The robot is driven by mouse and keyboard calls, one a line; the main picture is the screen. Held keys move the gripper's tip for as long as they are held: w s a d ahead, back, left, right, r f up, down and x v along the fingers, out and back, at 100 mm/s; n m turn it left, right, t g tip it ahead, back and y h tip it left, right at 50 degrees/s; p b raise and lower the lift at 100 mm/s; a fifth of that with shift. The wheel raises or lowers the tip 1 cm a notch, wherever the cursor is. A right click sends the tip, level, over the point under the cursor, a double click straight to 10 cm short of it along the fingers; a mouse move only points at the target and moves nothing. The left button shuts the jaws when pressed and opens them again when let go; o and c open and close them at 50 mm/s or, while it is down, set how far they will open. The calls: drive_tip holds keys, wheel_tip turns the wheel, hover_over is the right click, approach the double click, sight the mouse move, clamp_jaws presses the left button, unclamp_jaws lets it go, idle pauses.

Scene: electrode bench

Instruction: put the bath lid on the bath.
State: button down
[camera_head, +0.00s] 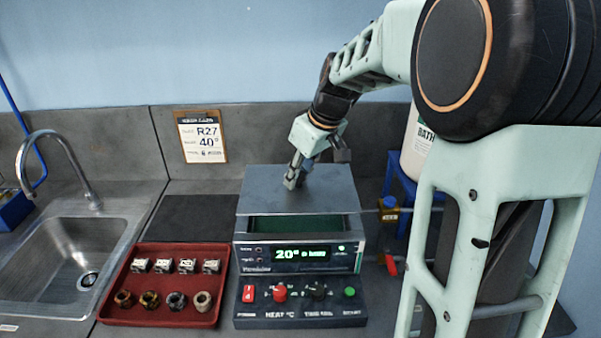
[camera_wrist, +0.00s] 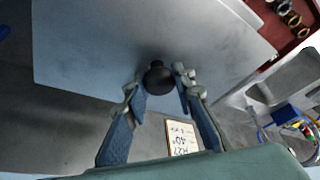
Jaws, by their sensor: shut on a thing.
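The bath lid (camera_head: 325,192) is a flat grey plate with a black knob (camera_wrist: 157,78). My gripper (camera_head: 293,182) is shut on the knob, which shows between the fingertips in the wrist view; the fingers hide it in the head view. The lid is over the bath (camera_head: 299,256), a box with a lit display reading 20°. A strip of the bath's dark green inside (camera_head: 295,227) shows in front of the lid's near edge. I cannot tell whether the lid touches the bath's rim. In the wrist view the lid (camera_wrist: 90,45) fills much of the upper picture.
A red tray (camera_head: 155,312) with several small metal blocks and rings lies left of the bath. The control panel (camera_head: 300,310) is in front. A sink (camera_head: 60,265) is far left. A bottle (camera_head: 415,140) and blue stand are right. A card (camera_head: 201,136) reads R27, 40°.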

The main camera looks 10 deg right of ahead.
sight(301, 187)
drive_tip(key=shift+f+b, duration=1.8)
drive_tip(key=shift+f, duration=0.85)
drive_tip(key=shift+f+b, duration=0.6)
drive_tip(key=c, duration=1.1)
unclamp_jaws()
drive_tip(key=shift+r+p, duration=2.35)
drive_tip(key=shift+r, duration=1.15)
drive_tip(key=shift+w+a+f, duration=0.1)
